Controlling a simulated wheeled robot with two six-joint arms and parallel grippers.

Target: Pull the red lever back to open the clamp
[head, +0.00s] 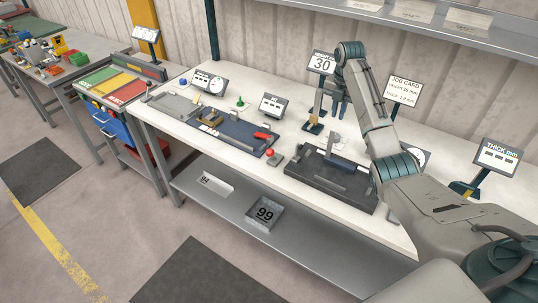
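The red lever (263,136) lies at the right end of a dark blue bending fixture (232,131) on the white bench. A long metal bar and a yellow part sit on the fixture. How the clamp stands is too small to tell. My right gripper (338,110) hangs above the back of the bench, to the right of the lever and well apart from it. Its fingers point down, appear slightly apart and hold nothing that I can see. My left gripper is not in view.
A black fixture (328,177) lies further right, below my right arm. A "30" display (322,63), a job card (403,91) and a thickness display (497,157) stand behind.

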